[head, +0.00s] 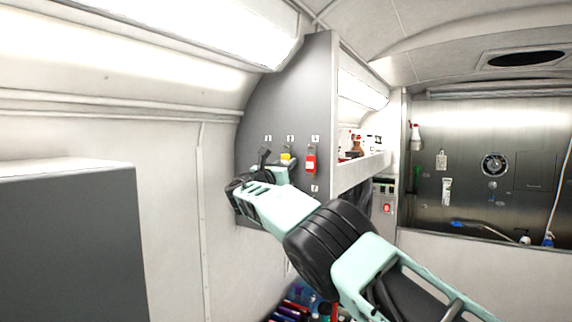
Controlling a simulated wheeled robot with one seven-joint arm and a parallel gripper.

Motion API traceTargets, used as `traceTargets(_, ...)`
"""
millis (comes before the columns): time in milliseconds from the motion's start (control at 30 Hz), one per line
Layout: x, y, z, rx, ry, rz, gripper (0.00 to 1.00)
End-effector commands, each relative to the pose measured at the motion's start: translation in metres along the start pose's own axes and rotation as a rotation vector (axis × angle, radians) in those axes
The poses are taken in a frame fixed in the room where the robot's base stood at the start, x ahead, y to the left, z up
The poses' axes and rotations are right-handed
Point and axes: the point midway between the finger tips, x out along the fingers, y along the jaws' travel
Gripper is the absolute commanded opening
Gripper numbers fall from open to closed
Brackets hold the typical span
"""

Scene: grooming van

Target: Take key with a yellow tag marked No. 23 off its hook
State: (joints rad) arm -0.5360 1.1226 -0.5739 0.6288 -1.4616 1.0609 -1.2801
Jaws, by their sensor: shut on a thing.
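The key with the yellow tag (287,158) is at the grey panel (270,100), below the middle label of the upper row. The tag's number is too small to read. The tag's upper part shows; the key and its hook are hidden or too small to tell. My gripper (277,160) reaches the panel from the lower right and is shut on the yellow-tagged key. My wrist hides the lower part of the tag. I cannot tell whether the key still hangs on the hook.
A red tag (310,163) hangs close on the right of the yellow one. A white shelf (362,171) with bottles juts out right of the panel. A grey cabinet (70,240) stands at left. Colourful items (298,298) lie low beneath my arm.

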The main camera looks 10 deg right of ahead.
Motion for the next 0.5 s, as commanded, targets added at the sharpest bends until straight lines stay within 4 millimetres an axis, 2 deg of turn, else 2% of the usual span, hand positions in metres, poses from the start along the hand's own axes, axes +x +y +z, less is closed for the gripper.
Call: traceTargets(500, 0.005, 0.0, 0.016, 0.0, 0.0, -0.001, 0.14)
